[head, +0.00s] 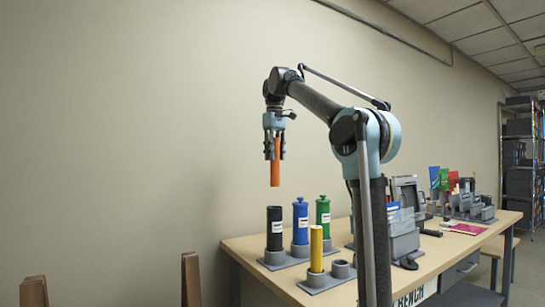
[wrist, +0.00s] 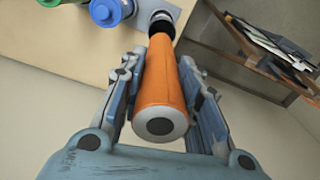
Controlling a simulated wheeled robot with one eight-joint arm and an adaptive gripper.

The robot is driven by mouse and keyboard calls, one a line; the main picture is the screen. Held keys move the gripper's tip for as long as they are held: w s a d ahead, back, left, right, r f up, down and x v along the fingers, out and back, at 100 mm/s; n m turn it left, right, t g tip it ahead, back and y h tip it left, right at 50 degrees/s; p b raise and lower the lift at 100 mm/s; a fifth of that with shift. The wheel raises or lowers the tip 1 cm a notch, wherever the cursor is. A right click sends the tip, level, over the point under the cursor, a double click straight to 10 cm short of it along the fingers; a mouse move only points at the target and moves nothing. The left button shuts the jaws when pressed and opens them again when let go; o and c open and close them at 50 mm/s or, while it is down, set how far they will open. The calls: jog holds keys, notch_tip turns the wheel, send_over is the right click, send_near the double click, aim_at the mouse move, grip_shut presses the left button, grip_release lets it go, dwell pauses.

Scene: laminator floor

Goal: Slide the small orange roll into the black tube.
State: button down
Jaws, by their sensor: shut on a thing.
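The small orange roll (head: 275,165) hangs upright in my gripper (head: 275,150), which is shut on it. In the wrist view the orange roll (wrist: 165,90) lies between the two fingers, its grey near end with a dark centre facing the camera. The black tube (head: 274,228) stands upright in a grey base on the table. The roll's lower end is a little above the tube and roughly in line with it in the head view, with a gap between. In the wrist view the tube (wrist: 162,24) shows just beyond the roll's far end, partly hidden by it.
A blue tube (head: 300,221) and a green tube (head: 323,211) stand to the right of the black one. A yellow roll (head: 316,249) stands in a front holder beside an empty grey socket (head: 340,268). Machines and folders fill the table's far right.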

aim_at(274, 173)
jog(key=shift+a+f, duration=0.1)
jog(key=shift+f, duration=0.1)
notch_tip(274, 173, down, 19)
jog(key=s, duration=0.1)
dwell(2.8)
jog(key=c, duration=1.2)
grip_release()
jog(key=shift+o, duration=0.6)
jog(key=w+f, duration=0.1)
jog(key=w, duration=0.1)
jog(key=shift+w+f, duration=0.4)
jog(key=r, duration=0.4)
jog(key=s+r, duration=0.1)
jog(key=r, duration=0.8)
jog(key=shift+s+r, duration=0.1)
jog(key=shift+s, duration=0.1)
